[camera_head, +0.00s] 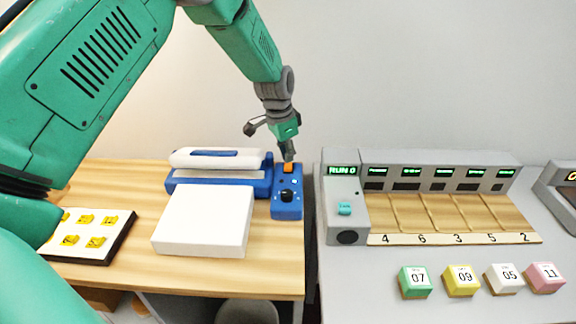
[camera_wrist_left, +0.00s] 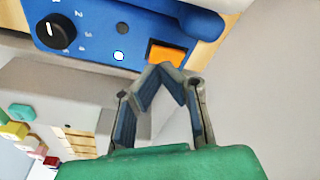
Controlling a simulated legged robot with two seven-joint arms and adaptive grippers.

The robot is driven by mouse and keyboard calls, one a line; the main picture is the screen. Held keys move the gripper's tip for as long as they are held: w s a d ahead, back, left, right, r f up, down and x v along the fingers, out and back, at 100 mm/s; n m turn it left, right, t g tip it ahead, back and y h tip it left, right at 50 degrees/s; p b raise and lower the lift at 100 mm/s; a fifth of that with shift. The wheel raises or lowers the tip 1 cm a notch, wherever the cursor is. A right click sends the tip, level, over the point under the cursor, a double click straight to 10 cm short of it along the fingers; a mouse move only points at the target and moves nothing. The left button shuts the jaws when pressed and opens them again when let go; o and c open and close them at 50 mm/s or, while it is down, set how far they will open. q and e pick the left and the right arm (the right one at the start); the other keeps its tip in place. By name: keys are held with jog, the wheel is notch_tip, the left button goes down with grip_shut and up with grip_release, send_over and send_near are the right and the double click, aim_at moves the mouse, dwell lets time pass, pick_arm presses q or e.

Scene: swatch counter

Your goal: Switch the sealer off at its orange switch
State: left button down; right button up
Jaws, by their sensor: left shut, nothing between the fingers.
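The blue sealer (camera_head: 220,188) stands at the back of the wooden table, with a white lever on top and a blue control box at its right end. The orange switch (camera_head: 288,167) is at the back of that box, and it also shows in the left wrist view (camera_wrist_left: 166,53). My left gripper (camera_head: 289,157) is shut and empty, its fingertips at the switch. In the left wrist view the fingertips (camera_wrist_left: 160,72) overlap the switch's near edge; I cannot tell whether they touch it. A black knob (camera_wrist_left: 55,32) and a small white light (camera_wrist_left: 119,56) sit beside the switch. My right gripper is not in view.
A white block (camera_head: 204,222) lies in front of the sealer. A board with yellow pieces (camera_head: 121,243) is at the left. Across a gap, a grey counter holds a slotted station (camera_head: 437,158) and several numbered cubes (camera_head: 461,281).

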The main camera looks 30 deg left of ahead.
aim_at(288, 168)
pick_arm(q)
jog(key=shift+d+f, duration=0.1)
jog(key=shift+f, duration=0.05)
jog(key=shift+f+b, duration=0.55)
jog(key=shift+f, duration=0.6)
dwell(0.6)
jog(key=shift+r, duration=0.1)
notch_tip(288, 168, up, 7)
jog(key=p, duration=0.6)
dwell(0.6)
